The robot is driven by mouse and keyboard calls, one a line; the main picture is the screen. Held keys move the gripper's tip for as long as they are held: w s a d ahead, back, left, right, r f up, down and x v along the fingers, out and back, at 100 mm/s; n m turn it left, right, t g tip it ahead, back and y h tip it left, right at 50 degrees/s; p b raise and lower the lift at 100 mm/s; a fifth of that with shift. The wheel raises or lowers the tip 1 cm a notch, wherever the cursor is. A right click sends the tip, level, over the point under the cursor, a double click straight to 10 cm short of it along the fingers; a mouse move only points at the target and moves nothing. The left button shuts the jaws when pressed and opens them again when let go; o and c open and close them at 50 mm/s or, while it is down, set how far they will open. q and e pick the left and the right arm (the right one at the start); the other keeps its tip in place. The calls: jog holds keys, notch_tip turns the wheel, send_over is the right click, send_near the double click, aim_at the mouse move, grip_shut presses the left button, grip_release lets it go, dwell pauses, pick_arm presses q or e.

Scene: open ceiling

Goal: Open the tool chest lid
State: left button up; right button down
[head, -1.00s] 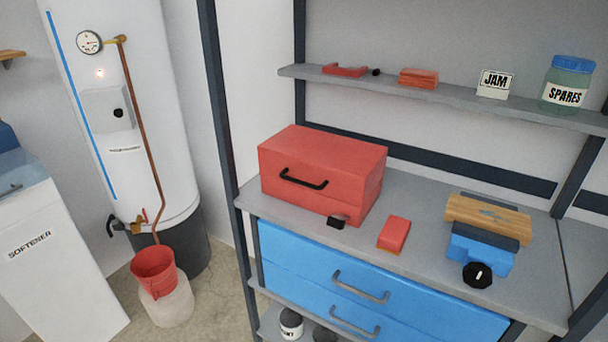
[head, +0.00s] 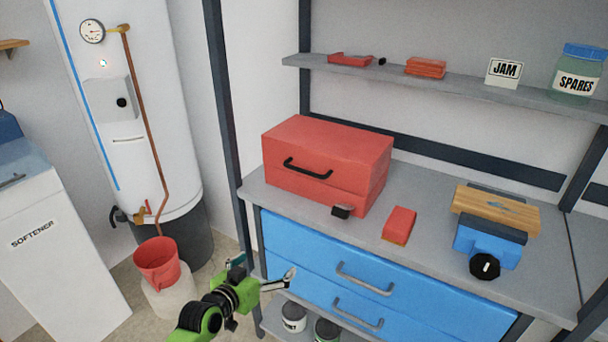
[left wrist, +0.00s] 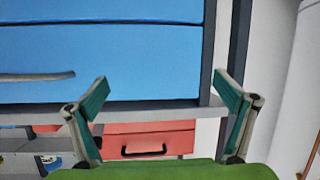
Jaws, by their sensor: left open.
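The red tool chest (head: 330,148) stands shut on the grey workbench, with a black handle (head: 308,168) on its front. A small dark piece (head: 342,211) is at its lower front right; I cannot tell if it is attached. My left gripper (head: 266,267) is open and empty, low in front of the blue drawers, below and in front of the chest. In the left wrist view, which appears upside down, the chest (left wrist: 185,138) and its handle (left wrist: 145,150) show beyond the spread fingers (left wrist: 160,78). My right gripper is not in view.
A red block (head: 399,224) lies right of the chest, and a blue vise (head: 487,243) farther right on the bench. A shelf (head: 430,82) runs above. A dark upright post (head: 222,110) stands left of the chest.

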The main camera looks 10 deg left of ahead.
aim_at(304, 171)
pick_arm(q)
jog(key=d+r+m+t+h, duration=0.1)
jog(key=d+r+t+h, duration=0.1)
jog(key=r, duration=0.9)
jog(key=d+r+m+t+h, duration=0.1)
jog(key=r+t, duration=0.1)
jog(key=r, duration=0.9)
jog(key=x, duration=1.2)
jog(key=shift+f+p, duration=0.1)
jog(key=shift+p, duration=0.25)
jog(key=shift+x, duration=0.85)
jog(key=shift+f, duration=0.1)
